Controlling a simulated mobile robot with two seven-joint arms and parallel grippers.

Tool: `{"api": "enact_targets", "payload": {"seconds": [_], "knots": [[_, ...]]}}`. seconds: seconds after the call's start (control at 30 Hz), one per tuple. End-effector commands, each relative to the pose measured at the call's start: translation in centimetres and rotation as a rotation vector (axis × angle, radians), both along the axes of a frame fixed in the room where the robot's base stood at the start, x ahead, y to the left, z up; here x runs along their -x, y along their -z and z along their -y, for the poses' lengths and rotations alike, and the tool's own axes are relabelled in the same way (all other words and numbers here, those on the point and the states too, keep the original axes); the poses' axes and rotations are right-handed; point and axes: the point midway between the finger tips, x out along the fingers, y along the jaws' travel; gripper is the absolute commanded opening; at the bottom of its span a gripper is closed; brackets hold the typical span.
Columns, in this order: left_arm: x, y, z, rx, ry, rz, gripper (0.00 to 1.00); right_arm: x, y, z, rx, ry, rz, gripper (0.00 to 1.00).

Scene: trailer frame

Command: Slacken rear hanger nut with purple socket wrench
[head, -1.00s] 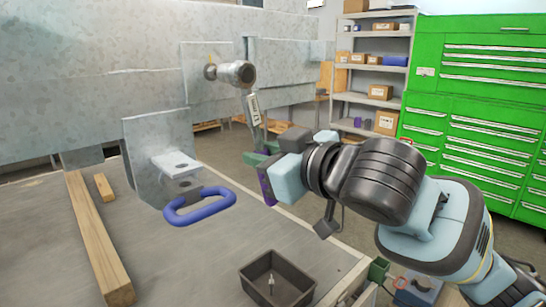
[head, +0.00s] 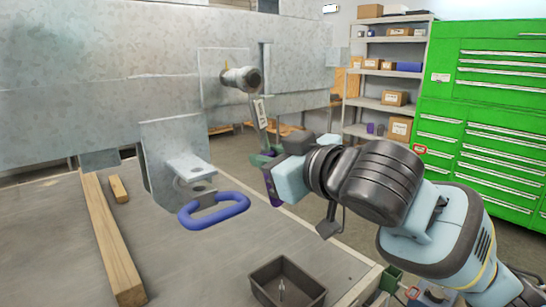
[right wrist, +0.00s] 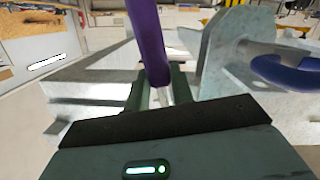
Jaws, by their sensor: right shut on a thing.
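My right gripper (head: 264,160) is shut on the purple socket wrench (head: 272,188), which hangs down from its fingers beside the bench edge. In the right wrist view the purple shaft (right wrist: 149,42) runs up and away from between the two dark green fingers (right wrist: 155,92). A grey angle bracket (head: 172,150) stands on the bench to the left, with a holed shelf plate. A blue loop handle (head: 214,211) sits just below that plate; it also shows in the right wrist view (right wrist: 288,75). I cannot make out the rear hanger nut. My left gripper is not in view.
A metal cylinder (head: 240,78) sticks out from the grey frame wall behind, with a labelled grey strip (head: 260,113) below it. A dark open tray (head: 287,283) stands at the bench's front. Wooden bars (head: 110,240) lie at left. Green cabinets (head: 480,120) stand at right.

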Motion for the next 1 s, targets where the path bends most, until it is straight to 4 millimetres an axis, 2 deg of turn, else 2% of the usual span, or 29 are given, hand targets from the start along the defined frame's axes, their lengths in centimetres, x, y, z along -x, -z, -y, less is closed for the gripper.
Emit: {"api": "enact_targets", "payload": {"seconds": [0.83, 0.87, 1.0], "knots": [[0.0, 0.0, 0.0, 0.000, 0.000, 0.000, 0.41, -1.1, -0.2, -0.9, -0.002, 0.000, 0.005, 0.00], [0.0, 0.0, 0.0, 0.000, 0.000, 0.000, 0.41, -1.1, -0.2, -0.9, -0.002, 0.000, 0.005, 0.21], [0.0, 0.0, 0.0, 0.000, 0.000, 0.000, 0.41, -1.1, -0.2, -0.9, -0.002, 0.000, 0.005, 0.02]]}}
